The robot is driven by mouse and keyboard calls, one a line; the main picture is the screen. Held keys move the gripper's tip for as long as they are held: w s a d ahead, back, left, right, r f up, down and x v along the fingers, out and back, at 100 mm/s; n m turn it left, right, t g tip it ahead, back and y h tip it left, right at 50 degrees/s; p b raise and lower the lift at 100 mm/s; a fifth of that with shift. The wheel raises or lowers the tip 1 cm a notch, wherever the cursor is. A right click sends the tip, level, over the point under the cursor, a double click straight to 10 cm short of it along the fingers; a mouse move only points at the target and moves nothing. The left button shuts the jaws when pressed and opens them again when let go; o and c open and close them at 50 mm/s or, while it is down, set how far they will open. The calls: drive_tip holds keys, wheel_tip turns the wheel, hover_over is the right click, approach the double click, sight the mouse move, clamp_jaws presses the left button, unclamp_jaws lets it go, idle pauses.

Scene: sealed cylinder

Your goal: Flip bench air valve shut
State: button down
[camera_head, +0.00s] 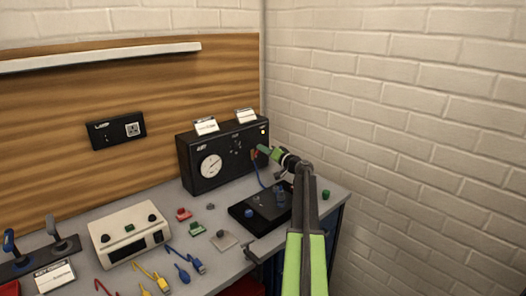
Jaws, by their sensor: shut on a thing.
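A black instrument box (190,172) with a round white dial (210,166) stands at the back of the bench against the wood panel. My gripper (261,151) reaches in from the right and is shut at the right end of the box's front. It is on the small bench air valve (254,155) there, a reddish part mostly hidden by the gripper. Whether its lever stands open or shut is too small to tell. A blue hose (258,174) hangs just below the gripper.
A black block with knobs (240,216) sits below the hose. A cream meter box (125,232), coloured leads (187,260) and blue and grey levers (38,250) are to the left. A green knob (326,194) stands near the right bench edge. A brick wall (400,130) is at right.

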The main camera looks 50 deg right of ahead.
drive_tip(key=shift+d+f+m+b, duration=0.25)
drive_tip(key=shift+f+m+b, duration=0.3)
drive_tip(key=shift+m, duration=1)
drive_tip(key=shift+d+f+m+b, duration=0.2)
drive_tip(key=shift+f+m+b, duration=0.35)
drive_tip(key=shift+m, duration=0.95)
drive_tip(key=shift+d+f+m+b, duration=0.25)
drive_tip(key=shift+f+m+b, duration=0.25)
drive_tip(key=shift+m, duration=1.05)
drive_tip(key=shift+s, duration=0.1)
drive_tip(key=c, duration=1.4)
unclamp_jaws()
drive_tip(key=shift+c, duration=0.2)
wheel_tip(320, 180, up, 5)
drive_tip(key=p, duration=0.5)
drive_tip(key=shift+f, duration=0.2)
drive_tip(key=s+d+r+p, duration=0.3)
drive_tip(key=s+r+p, duration=0.3)
drive_tip(key=s, duration=0.5)
drive_tip(key=shift+d+r, duration=0.15)
drive_tip(key=shift+d, duration=0.15)
